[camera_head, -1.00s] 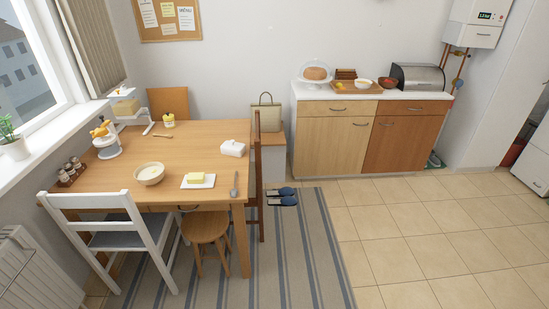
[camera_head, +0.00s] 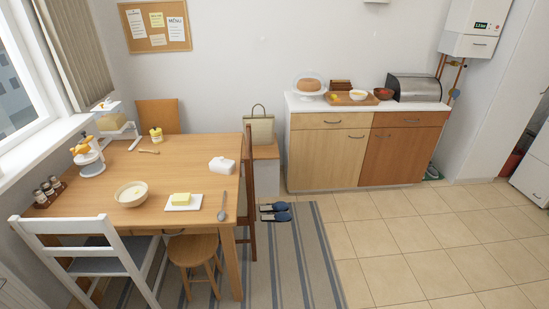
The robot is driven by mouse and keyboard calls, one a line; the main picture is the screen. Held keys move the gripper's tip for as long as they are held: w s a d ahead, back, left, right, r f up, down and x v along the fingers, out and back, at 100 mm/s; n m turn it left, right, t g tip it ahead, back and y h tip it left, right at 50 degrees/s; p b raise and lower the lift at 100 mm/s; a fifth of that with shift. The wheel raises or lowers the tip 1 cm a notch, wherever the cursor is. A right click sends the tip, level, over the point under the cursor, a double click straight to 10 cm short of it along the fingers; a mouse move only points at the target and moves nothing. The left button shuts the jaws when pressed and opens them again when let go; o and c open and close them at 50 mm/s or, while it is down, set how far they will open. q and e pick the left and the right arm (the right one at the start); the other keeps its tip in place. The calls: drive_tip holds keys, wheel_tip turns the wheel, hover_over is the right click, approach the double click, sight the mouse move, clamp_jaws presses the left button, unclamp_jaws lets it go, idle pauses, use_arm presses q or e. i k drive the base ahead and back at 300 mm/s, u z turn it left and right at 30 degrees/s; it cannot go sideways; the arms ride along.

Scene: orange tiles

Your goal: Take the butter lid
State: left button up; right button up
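A white butter lid (camera_head: 222,165) with a small knob stands on the right part of the wooden table. In front of it a block of yellow butter (camera_head: 181,199) sits on a flat white dish (camera_head: 195,204), so the lid is apart from the butter. Neither of my grippers shows in the head view.
The wooden table (camera_head: 150,176) also bears a bowl (camera_head: 131,194), a spoon (camera_head: 222,208) and small jars (camera_head: 47,191). A white chair (camera_head: 95,255), a stool (camera_head: 192,252) and a brown chair (camera_head: 249,190) crowd its edges. Slippers (camera_head: 275,212) lie on the striped rug (camera_head: 290,262). The tiled floor at right is clear.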

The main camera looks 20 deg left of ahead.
sight(221, 166)
drive_tip(key=z, duration=0.55)
drive_tip(key=i, duration=1.5)
drive_tip(key=u, duration=0.7)
